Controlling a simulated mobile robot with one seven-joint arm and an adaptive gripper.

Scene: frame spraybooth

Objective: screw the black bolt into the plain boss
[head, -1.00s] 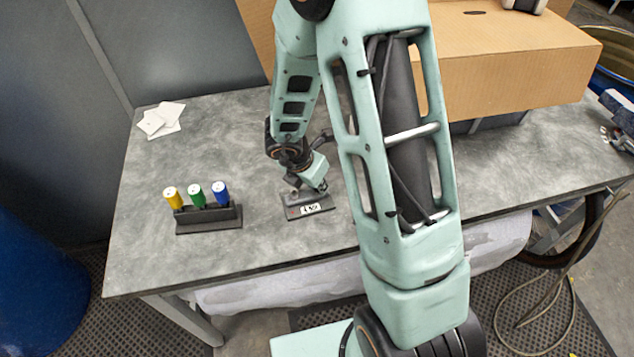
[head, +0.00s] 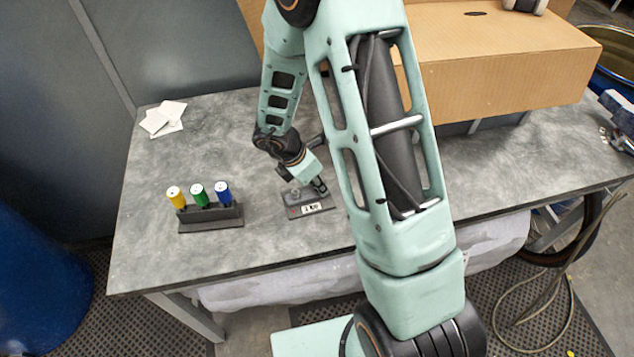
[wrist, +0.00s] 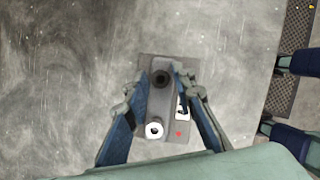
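A grey fixture block (head: 294,210) with a white label lies on the workbench; it also shows in the wrist view (wrist: 152,62). The wrist view shows a dark round piece, which looks like the black bolt (wrist: 161,78), at the block's far end, seen end-on. My gripper (wrist: 162,75) has one finger on each side of it and appears closed on it. Thread engagement cannot be seen.
A dark rack (head: 211,217) with yellow, green and blue cylinders stands left of the block. White cards (head: 163,117) lie at the back left. A large cardboard box (head: 500,65) is at the back right. The bench between rack and block is clear.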

